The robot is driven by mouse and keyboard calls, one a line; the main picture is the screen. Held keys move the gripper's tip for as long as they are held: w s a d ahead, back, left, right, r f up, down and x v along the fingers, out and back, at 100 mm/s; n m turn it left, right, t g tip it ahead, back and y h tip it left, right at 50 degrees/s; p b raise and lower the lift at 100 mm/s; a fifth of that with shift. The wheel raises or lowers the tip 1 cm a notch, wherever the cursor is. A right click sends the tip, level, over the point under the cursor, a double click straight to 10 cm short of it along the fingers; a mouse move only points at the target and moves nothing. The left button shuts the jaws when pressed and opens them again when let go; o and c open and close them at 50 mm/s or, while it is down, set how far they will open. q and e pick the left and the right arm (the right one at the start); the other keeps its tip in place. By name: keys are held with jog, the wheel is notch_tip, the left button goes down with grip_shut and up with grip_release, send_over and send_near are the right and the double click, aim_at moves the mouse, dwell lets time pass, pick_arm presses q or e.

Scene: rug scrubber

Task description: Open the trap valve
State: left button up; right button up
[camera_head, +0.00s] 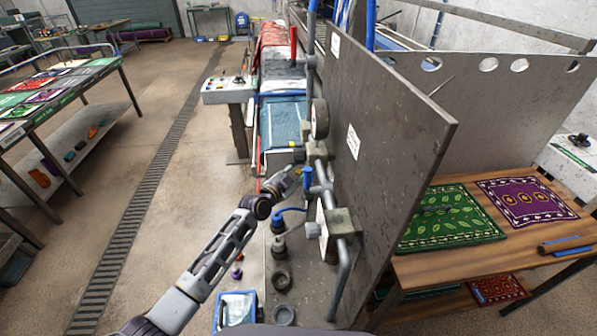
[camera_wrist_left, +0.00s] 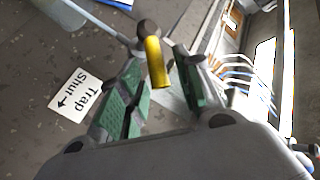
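The trap valve's yellow handle (camera_wrist_left: 156,62) shows in the left wrist view, with a dark round end at its far tip. My left gripper (camera_wrist_left: 156,85) is open, with one green-padded finger on each side of the handle. Gaps show between the handle and both pads. A white sign (camera_wrist_left: 76,92) reading "Trap Shut" with an arrow lies on the dark panel to the left. In the head view my left gripper (camera_head: 293,178) is at the pipework beside the grey panel (camera_head: 395,130). The yellow handle is too small there to tell clearly. My right gripper is not in view.
A blue-handled valve (camera_head: 307,179) sits on the pipes close to my left gripper. A red lever (camera_head: 293,45) stands higher up. A wooden table (camera_head: 425,270) with patterned rugs is at right. A grated floor drain (camera_head: 135,215) runs along the open floor at left.

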pick_arm(q)
jog(key=v, duration=1.2)
dwell(0.8)
jog(key=shift+a, duration=0.1)
dwell(0.3)
